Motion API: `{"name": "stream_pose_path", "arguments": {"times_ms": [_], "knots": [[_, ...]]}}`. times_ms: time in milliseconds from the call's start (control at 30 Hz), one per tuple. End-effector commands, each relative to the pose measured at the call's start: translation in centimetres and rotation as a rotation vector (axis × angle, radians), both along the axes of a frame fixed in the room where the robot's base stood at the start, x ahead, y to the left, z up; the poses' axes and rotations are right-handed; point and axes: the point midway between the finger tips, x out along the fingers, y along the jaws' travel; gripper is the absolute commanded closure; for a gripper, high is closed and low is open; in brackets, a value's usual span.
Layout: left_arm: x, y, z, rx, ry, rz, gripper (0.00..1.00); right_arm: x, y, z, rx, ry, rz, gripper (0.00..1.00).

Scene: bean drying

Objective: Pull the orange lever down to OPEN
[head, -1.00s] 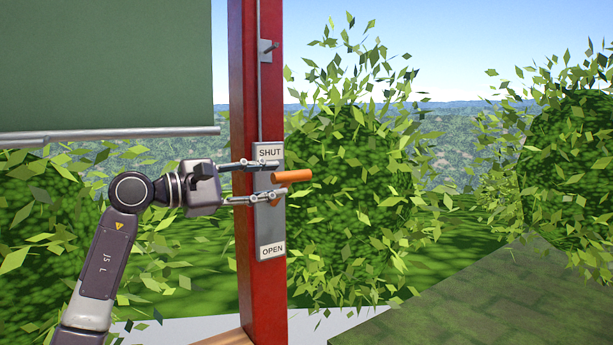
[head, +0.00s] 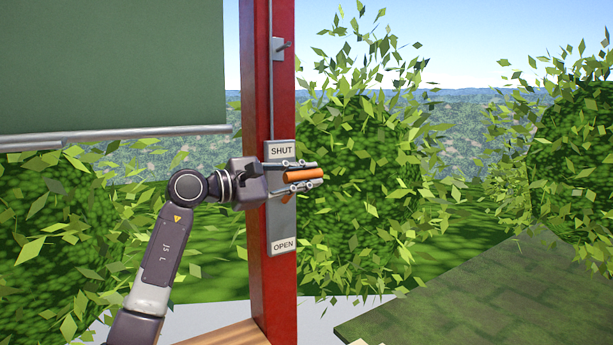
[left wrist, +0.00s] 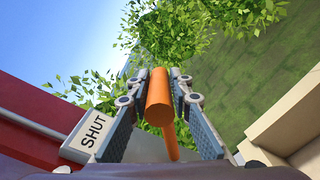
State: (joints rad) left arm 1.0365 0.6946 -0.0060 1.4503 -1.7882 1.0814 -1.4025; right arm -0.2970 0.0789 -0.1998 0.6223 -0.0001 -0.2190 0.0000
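The orange lever (head: 305,175) sticks out from a grey plate (head: 283,222) on the red post. It stands just below the SHUT label (head: 281,150), well above the OPEN label (head: 284,246). My left gripper (head: 308,175) reaches across the plate, with one finger above the lever's handle and one below, closed in close on it. In the left wrist view the lever (left wrist: 158,95) lies between the two finger pads (left wrist: 159,85), its stem running back below. Finger contact is partly hidden. My right gripper is in neither view.
The red post (head: 278,300) carries a rod and a small bracket (head: 280,48) above the plate. A green panel (head: 110,65) with a grey bar along its bottom edge hangs at the left. Leafy bushes (head: 370,180) stand behind; a paved area (head: 480,300) lies at the lower right.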

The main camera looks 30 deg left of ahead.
Motion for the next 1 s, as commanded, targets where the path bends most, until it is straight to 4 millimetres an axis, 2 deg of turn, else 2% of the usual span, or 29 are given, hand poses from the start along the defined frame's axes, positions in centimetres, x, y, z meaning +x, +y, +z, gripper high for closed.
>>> {"name": "stream_pose_path", "arguments": {"times_ms": [33, 133, 567, 767, 1000], "knots": [[0.0, 0.0, 0.0, 0.0, 0.0, 0.0, 0.88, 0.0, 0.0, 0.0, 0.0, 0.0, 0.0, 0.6], [0.0, 0.0, 0.0, 0.0, 0.0, 0.0, 0.99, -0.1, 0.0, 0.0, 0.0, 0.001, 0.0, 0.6], [-0.1, -0.1, -0.2, 0.01, -0.006, 0.0, 1.0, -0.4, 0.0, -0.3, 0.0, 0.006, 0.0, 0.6], [-0.3, -0.5, -1.1, 0.07, -0.041, 0.0, 1.0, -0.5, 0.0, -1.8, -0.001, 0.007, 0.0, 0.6], [-0.2, -1.4, -3.2, 0.22, -0.128, 0.001, 1.0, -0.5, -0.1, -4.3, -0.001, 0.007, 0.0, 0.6]]}}
